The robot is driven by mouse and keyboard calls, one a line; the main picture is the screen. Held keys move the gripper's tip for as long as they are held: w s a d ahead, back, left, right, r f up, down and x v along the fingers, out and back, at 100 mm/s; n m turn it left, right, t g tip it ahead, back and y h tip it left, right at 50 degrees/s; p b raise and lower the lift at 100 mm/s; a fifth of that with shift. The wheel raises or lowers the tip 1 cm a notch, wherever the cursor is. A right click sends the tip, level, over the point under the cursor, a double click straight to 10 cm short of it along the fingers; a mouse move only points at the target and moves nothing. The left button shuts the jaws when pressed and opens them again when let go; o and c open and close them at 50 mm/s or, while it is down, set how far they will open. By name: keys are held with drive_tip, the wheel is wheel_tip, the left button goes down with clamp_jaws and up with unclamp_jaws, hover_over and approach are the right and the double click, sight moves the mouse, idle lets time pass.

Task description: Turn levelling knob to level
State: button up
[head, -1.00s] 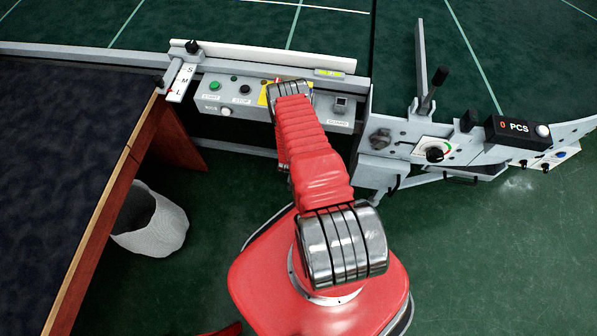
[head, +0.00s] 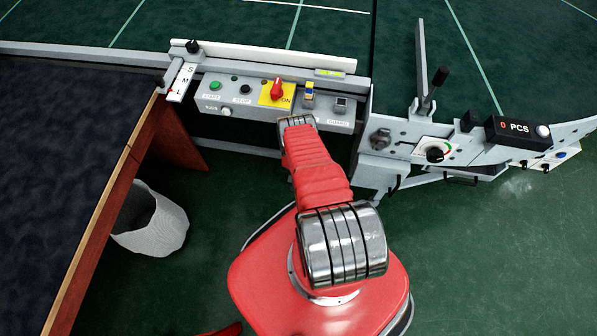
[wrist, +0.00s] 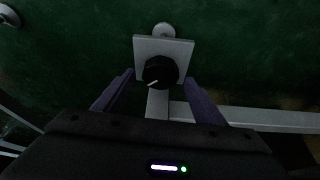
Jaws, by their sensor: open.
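The levelling knob is probably the round black knob (wrist: 160,72) with a white pointer line in the wrist view. It sits on a pale square plate (wrist: 178,46), and its line points to the lower left. My gripper (wrist: 159,79) is open, one purple finger on each side of the knob's near part. No finger visibly touches it; the depth gap is hard to judge. In the head view my gripper and this knob are hidden behind my arm, below the control panel.
The control panel (head: 226,90) carries a green button (head: 215,86), a red switch on a yellow plate (head: 277,91) and other controls. A dial (head: 434,154) and a PCS counter (head: 513,129) are at right. A pale bin (head: 152,222) stands under the dark table at left.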

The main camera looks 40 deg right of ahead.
drive_tip(key=shift+x, duration=0.75)
drive_tip(key=shift+c, duration=0.4)
drive_tip(key=c, duration=1)
drive_tip(key=shift+d+n+t+y, duration=0.1)
drive_tip(key=shift+n+t+y, duration=0.35)
drive_tip(key=shift+n, duration=1.15)
drive_tip(key=shift+n+t+y, duration=0.25)
drive_tip(key=shift+n+t, duration=0.1)
drive_tip(key=shift+n, duration=0.65)
drive_tip(key=shift+d+n, duration=0.1)
drive_tip(key=shift+n, duration=0.6)
drive_tip(key=shift+d+r+n+t+y, duration=0.15)
drive_tip(key=shift+n+y, duration=0.25)
drive_tip(key=shift+n, duration=0.4)
drive_tip(key=shift+a+n+t+y, duration=0.15)
drive_tip(key=shift+n+y, duration=0.25)
drive_tip(key=shift+n, duration=0.4)
